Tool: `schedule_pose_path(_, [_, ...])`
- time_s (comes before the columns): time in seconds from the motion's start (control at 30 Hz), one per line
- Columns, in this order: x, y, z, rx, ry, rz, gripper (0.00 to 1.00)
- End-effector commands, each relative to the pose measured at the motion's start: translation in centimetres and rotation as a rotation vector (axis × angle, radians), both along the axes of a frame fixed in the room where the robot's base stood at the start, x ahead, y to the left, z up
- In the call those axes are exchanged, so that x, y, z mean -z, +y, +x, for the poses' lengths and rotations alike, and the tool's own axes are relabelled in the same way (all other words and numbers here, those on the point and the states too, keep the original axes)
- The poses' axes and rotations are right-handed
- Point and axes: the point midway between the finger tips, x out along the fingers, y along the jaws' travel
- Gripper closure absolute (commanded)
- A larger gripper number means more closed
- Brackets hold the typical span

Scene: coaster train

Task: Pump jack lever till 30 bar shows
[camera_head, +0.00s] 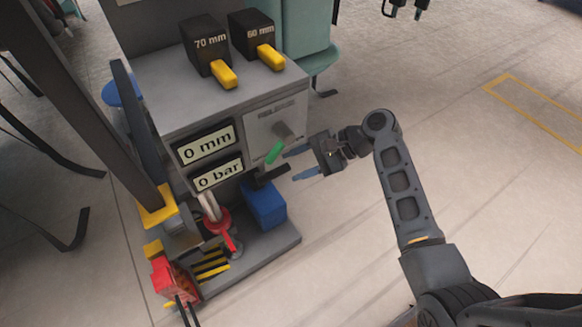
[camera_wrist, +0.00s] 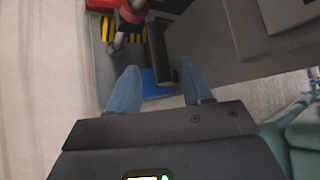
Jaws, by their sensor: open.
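The lower display (camera_head: 219,173) on the grey cabinet reads 0 bar. The upper display (camera_head: 206,144) reads 0 mm. A blue pump block (camera_head: 266,205) stands at the cabinet's foot, with a black lever (camera_head: 270,176) sticking out from its top toward my gripper. My gripper (camera_head: 291,165) is open and empty, its blue fingers pointing at the lever's end. In the wrist view the black lever (camera_wrist: 158,55) shows between the two fingertips (camera_wrist: 158,75), with part of the blue block (camera_wrist: 155,82) behind it. I cannot tell whether the fingers touch it.
Black blocks marked 70 mm (camera_head: 204,44) and 60 mm (camera_head: 251,31) stand on top. A red jack part (camera_head: 219,222) is lower left. Floor at right is clear.

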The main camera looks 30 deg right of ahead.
Motion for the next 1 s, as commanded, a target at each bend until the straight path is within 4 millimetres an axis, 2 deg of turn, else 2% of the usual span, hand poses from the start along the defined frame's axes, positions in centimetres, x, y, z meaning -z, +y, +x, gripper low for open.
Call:
schedule_pose_path(0.17, [0.5, 0.9, 0.0, -0.058, -0.012, -0.016, 0.50])
schedule_pose_path(0.6, [4.0, 5.1, 2.7, -0.054, -0.013, -0.016, 0.50])
schedule_pose_path(1.0, [4.4, 5.9, 3.1, -0.051, -0.011, -0.015, 0.50])
